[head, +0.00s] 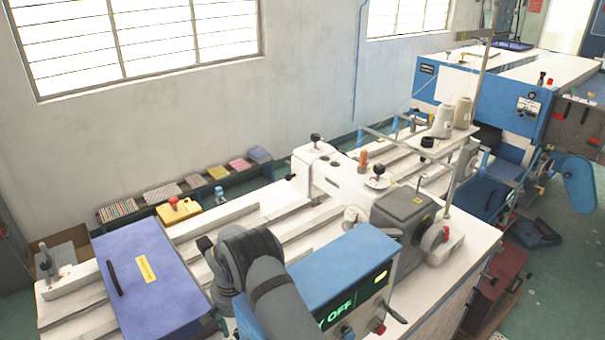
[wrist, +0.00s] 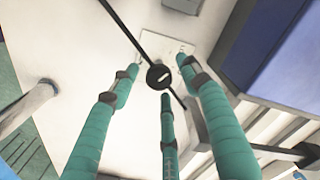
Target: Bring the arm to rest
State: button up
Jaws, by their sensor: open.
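My gripper (wrist: 160,77) has three teal fingers with grey joints. They are spread open around empty space in the wrist view. Behind the fingertips, in line with the gap between them, is a round black knob (wrist: 158,76) on a thin dark rod. A small pale plate (wrist: 165,47) lies past it on a white surface. The fingers look apart from the knob; the exact distance I cannot tell. In the head view my dark grey arm rises at the bottom centre, bent over the white sewing machine table (head: 470,258).
A blue box lid (head: 150,275) with a black handle lies left of my arm. A blue control box (head: 320,270) with a lit green sign stands close on the right. Grey motor housing (head: 403,215), thread cones (head: 443,122) and a thin upright pole (head: 470,120) stand farther right.

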jog(key=shift+s+r+m+p, duration=0.2)
jog(key=shift+m+p, duration=0.15)
jog(key=shift+m, duration=0.15)
jog(key=shift+w+f, duration=0.1)
jog(key=shift+f, duration=0.1)
